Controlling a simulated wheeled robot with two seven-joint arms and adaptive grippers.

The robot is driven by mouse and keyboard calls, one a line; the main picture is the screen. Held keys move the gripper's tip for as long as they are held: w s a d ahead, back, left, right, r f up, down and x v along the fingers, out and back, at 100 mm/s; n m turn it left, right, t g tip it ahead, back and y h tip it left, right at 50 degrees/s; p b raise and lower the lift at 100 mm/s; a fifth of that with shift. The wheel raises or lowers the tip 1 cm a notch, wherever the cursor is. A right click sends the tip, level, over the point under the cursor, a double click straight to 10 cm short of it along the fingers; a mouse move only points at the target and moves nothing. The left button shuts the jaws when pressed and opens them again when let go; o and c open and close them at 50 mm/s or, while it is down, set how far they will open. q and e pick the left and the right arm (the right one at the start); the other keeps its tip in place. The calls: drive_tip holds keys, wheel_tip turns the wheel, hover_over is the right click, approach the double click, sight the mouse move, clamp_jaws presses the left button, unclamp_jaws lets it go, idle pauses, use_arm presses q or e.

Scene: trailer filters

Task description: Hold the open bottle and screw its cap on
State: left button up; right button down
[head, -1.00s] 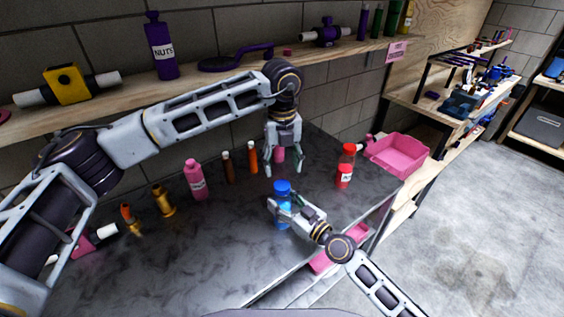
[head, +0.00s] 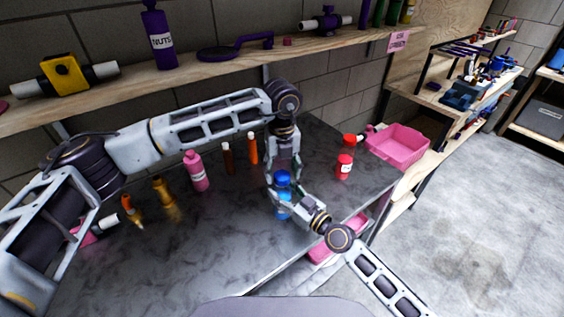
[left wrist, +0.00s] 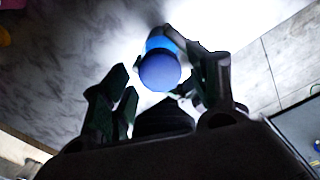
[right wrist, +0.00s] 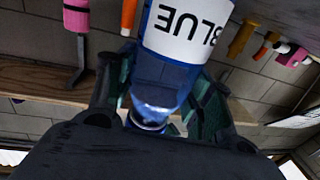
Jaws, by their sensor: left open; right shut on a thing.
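The blue bottle (head: 284,212) stands upright near the front of the dark table, and its "BLUE" label shows in the right wrist view (right wrist: 180,30). A darker blue cap (head: 283,178) is at the top of the bottle, and its round top shows in the left wrist view (left wrist: 160,71). I cannot tell how tightly it sits. My right gripper (head: 287,207) is shut on the bottle from the front right. My left gripper (head: 282,188) points down from above, open, with its fingers on either side of the cap. The fingers partly hide the cap and bottle.
A red bottle (head: 345,166) stands to the right, near a pink bin (head: 398,145).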

use_arm(q)
drive_tip(key=shift+f, duration=0.75)
drive_tip(key=shift+c, duration=0.4)
drive_tip(key=c, duration=1)
